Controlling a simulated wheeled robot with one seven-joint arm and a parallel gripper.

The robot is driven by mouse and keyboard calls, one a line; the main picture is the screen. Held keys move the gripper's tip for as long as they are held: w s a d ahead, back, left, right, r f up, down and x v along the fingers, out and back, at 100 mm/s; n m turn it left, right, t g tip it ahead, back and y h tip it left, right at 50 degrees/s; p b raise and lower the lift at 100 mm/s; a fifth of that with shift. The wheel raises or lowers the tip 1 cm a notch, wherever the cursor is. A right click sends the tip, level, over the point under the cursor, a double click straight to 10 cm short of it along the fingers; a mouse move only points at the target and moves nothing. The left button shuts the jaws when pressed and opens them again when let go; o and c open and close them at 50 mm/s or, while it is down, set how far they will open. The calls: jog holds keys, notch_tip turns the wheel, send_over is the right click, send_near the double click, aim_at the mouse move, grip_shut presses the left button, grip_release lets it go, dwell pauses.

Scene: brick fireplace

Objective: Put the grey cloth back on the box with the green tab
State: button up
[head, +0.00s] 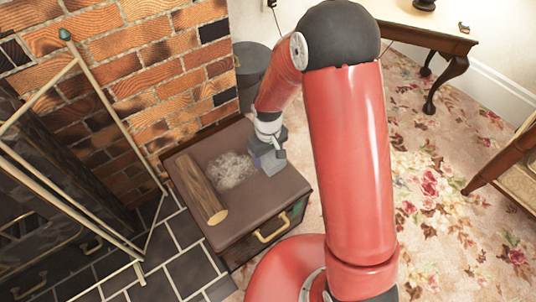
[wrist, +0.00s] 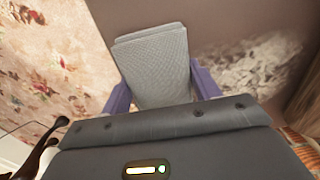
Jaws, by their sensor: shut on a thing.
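The grey cloth (wrist: 155,65) is a folded, finely woven pad. In the wrist view it sits between the two purple fingers of my gripper (wrist: 160,90), which is shut on it. The box (head: 240,205) has a brown top and a brass handle (head: 273,229) in the head view. A small green patch (head: 298,207), likely the tab, shows on its side near the right corner. In the head view my gripper (head: 268,156) is over or at the right edge of the box top. I cannot tell whether the cloth touches the top.
A wooden log (head: 200,187) and a pale grey ash-like patch (head: 231,170) are on the box top. A brass-framed fire screen (head: 105,130) stands at the left by the brick wall. A grey bin (head: 250,72) is behind the box. Flowered carpet (head: 435,200) lies open at right.

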jog(key=shift+f, duration=0.2)
jog(key=o, duration=0.9)
jog(key=shift+r, duration=0.1)
jog(key=shift+o, duration=0.2)
notch_tip(320, 180, up, 12)
jog(key=p, duration=0.1)
jog(key=shift+r+p, duration=0.25)
jog(key=shift+p, duration=0.1)
notch_tip(320, 180, up, 7)
jog(key=m+t, duration=0.1)
send_over(268, 155)
jog(key=s+d, duration=0.2)
jog(key=d, duration=0.2)
jog(key=s+d+r+m+t, duration=0.2)
jog(key=s+d+r+m, duration=0.1)
jog(key=s, duration=0.6)
jog(key=s+d+r+m+t, duration=0.2)
jog(key=s+d+r, duration=0.4)
jog(key=s+r, duration=0.2)
jog(key=shift+s+d+m+t, duration=0.25)
jog(key=shift+s+m+t, duration=0.05)
jog(key=shift+s+m, duration=0.1)
